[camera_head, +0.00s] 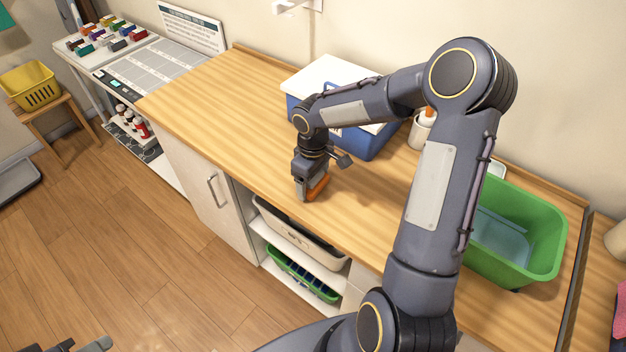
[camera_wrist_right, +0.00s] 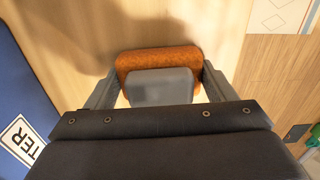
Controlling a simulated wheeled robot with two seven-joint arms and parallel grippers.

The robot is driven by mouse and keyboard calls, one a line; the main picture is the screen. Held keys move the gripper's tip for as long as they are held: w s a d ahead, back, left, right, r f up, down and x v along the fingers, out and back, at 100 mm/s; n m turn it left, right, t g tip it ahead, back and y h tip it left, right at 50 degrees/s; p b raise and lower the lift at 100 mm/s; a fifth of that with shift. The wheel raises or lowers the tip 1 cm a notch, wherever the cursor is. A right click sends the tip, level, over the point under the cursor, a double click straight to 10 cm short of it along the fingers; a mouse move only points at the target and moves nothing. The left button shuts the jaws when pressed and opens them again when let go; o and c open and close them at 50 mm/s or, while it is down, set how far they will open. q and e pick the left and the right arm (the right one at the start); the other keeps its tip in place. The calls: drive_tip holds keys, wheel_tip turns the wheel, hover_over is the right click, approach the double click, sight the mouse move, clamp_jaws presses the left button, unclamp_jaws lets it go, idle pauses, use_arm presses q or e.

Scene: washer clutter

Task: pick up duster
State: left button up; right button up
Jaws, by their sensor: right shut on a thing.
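The duster (camera_head: 318,186) shows as a small orange edge at the tip of my right gripper (camera_head: 309,188), low over the wooden counter. In the right wrist view the duster (camera_wrist_right: 185,57) has an orange-brown pad and a grey block on top. My right gripper (camera_wrist_right: 158,88) is shut on it, one finger at each side. I cannot tell whether the pad touches the counter. Part of my left gripper (camera_head: 82,345) shows at the bottom left edge, far from the counter; its jaws are mostly cut off.
A blue box with a white lid (camera_head: 331,72) stands behind the gripper, close to it. A green tub (camera_head: 545,240) stands at the right, partly behind my arm. A white cup (camera_head: 420,132) is near the wall. The counter (camera_head: 215,110) is clear to the left.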

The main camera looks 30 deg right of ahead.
drive_tip(key=shift+r, duration=0.45)
wheel_tip(320, 180, up, 2)
drive_tip(key=shift+r, duration=0.25)
drive_tip(key=s+a+r+b, duration=0.3)
drive_tip(key=s+a+r, duration=0.5)
drive_tip(key=s, duration=0.3)
drive_tip(key=shift+a+r, duration=0.3)
drive_tip(key=shift+r, duration=0.5)
